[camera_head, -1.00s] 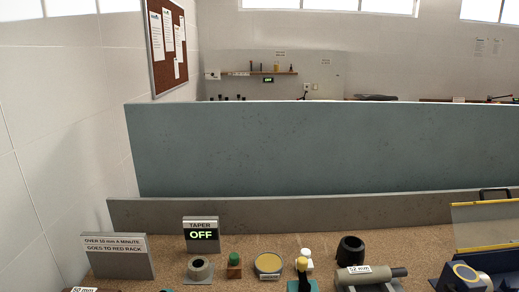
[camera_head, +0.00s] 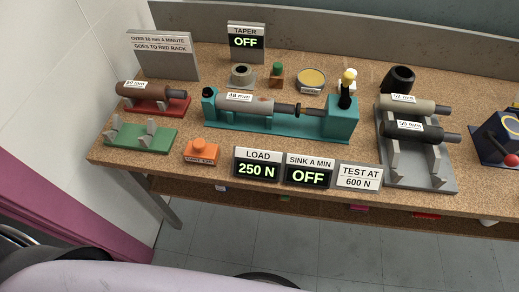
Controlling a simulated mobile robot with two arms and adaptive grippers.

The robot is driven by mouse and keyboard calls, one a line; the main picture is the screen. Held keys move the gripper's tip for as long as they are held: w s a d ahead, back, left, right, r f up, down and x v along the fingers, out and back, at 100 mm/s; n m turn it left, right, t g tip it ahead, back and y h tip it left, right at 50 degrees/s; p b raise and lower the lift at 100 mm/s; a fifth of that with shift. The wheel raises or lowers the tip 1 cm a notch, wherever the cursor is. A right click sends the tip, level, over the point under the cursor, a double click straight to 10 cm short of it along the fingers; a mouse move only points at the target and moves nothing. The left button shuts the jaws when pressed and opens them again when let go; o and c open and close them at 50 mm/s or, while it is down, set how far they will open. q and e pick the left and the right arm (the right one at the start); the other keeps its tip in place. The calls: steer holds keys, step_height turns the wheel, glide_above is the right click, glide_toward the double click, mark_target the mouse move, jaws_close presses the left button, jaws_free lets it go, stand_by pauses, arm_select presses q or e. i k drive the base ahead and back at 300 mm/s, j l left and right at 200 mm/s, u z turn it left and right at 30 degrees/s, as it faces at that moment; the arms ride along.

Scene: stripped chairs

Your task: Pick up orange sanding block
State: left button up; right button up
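The orange sanding block (camera_head: 202,150) sits near the front edge of the cork-topped bench (camera_head: 230,190), at the left of the head view. It has a raised knob on top and a small label on its front. It stands between the green rack (camera_head: 141,136) and the LOAD 250 N display (camera_head: 257,164). Neither of my grippers shows in this view.
A red rack (camera_head: 178,104) holds a brown cylinder behind the green rack. A teal test rig (camera_head: 265,123) stands behind the block. A grey rack (camera_head: 418,170) with two cylinders is at the right. Signs TAPER OFF (camera_head: 246,40) and SINK A MIN OFF (camera_head: 309,170) stand upright.

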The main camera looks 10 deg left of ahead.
mark_target(198, 151)
steer(key=u, duration=0.9)
